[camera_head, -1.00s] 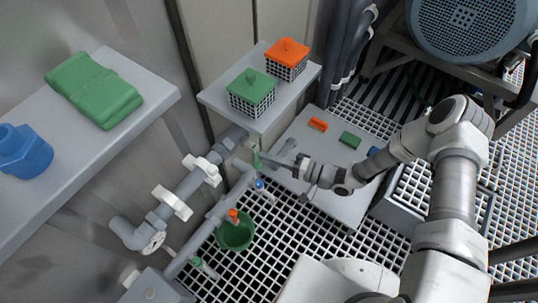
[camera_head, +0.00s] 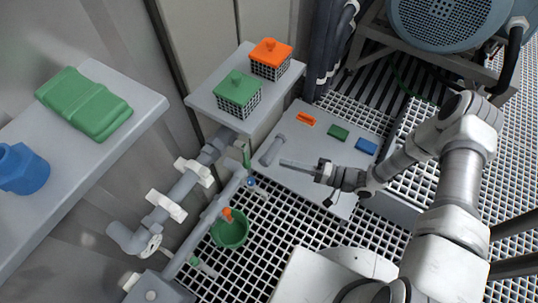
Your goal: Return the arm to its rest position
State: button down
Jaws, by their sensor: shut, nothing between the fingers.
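My arm (camera_head: 455,190) reaches in from the lower right, bent at the elbow, with its forearm pointing left. My gripper (camera_head: 284,163) is at its left end, shut and empty, over the light grey panel (camera_head: 345,200). A grey cylinder (camera_head: 272,150) lies on the panel just left of the gripper's tip. An orange piece (camera_head: 307,119), a green block (camera_head: 338,133) and a blue block (camera_head: 366,146) lie in a row on the panel behind the gripper.
A grey shelf (camera_head: 205,103) holds a green-lidded basket (camera_head: 238,93) and an orange-lidded basket (camera_head: 270,60). Pipes with white fittings (camera_head: 165,206) run along the left wall. A green bucket (camera_head: 230,231) stands on the grating. A blue motor (camera_head: 450,22) is at the upper right.

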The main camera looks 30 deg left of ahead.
jog(key=w+d+p, duration=0.1)
jog(key=d, duration=0.6)
jog(key=shift+d, duration=0.35)
jog(key=shift+w+r, duration=0.1)
jog(key=shift+w, duration=0.05)
